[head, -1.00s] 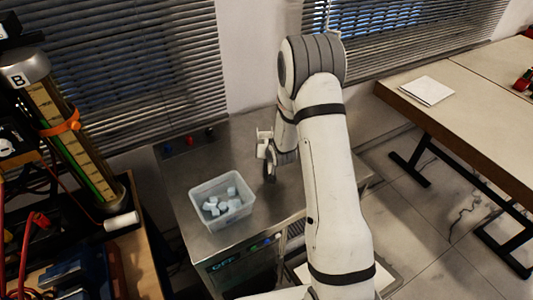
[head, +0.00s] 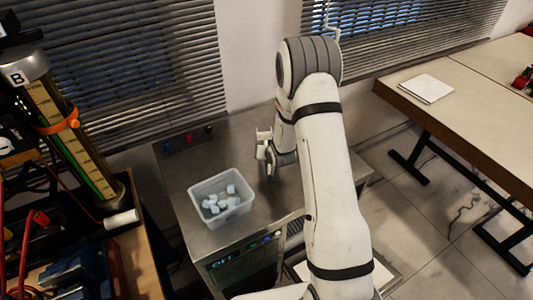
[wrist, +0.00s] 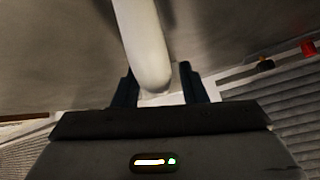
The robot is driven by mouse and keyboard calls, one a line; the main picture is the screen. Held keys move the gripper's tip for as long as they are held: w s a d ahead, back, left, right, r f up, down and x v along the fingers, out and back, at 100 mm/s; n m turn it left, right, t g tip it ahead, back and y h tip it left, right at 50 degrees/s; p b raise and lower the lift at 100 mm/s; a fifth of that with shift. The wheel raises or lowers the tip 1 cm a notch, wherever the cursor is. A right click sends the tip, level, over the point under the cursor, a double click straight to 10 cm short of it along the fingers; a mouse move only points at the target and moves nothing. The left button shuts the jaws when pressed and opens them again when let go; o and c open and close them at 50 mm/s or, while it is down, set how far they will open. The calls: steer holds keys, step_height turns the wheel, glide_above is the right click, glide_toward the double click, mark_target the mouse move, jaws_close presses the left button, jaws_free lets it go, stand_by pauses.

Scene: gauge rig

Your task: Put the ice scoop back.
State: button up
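My gripper (head: 268,165) is over the metal counter (head: 225,160), to the right of the ice bin, partly hidden by my arm. In the wrist view its two dark fingers (wrist: 160,82) stand apart. A pale rounded bar (wrist: 145,45), which looks like the ice scoop's handle, runs from the top edge down to between them. It lies close to the left finger, with a narrow gap seen at the right finger. Whether the fingers grip it is unclear. The scoop's bowl is not in view. A clear bin (head: 222,216) holds several ice cubes (head: 218,202).
Small knobs (head: 189,138) line the counter's back edge below the blinds. A gauge column marked B (head: 68,125) with an orange clamp stands at left. A table (head: 465,105) with a white sheet (head: 426,88) is at right. The counter around the bin is clear.

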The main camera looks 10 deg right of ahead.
steer(key=shift+r, duration=0.1)
steer(key=shift+r, duration=0.1)
steer(key=s+d+r+g+h+b, duration=0.1)
steer(key=s+d+r+g+b, duration=0.1)
steer(key=s+r, duration=1.7)
steer(key=s+r+n+g, duration=0.1)
steer(key=s+r, duration=0.3)
steer(key=s, duration=0.4)
steer(key=s+a+r+n+g, duration=0.1)
steer(key=s+r+g, duration=0.1)
steer(key=s+r, duration=0.3)
steer(key=s, duration=0.4)
steer(key=shift+a+r+g, duration=0.2)
steer(key=shift+a+g, duration=0.1)
steer(key=shift+w, duration=0.1)
steer(key=shift+f+b, duration=0.4)
steer(key=shift+f, duration=0.05)
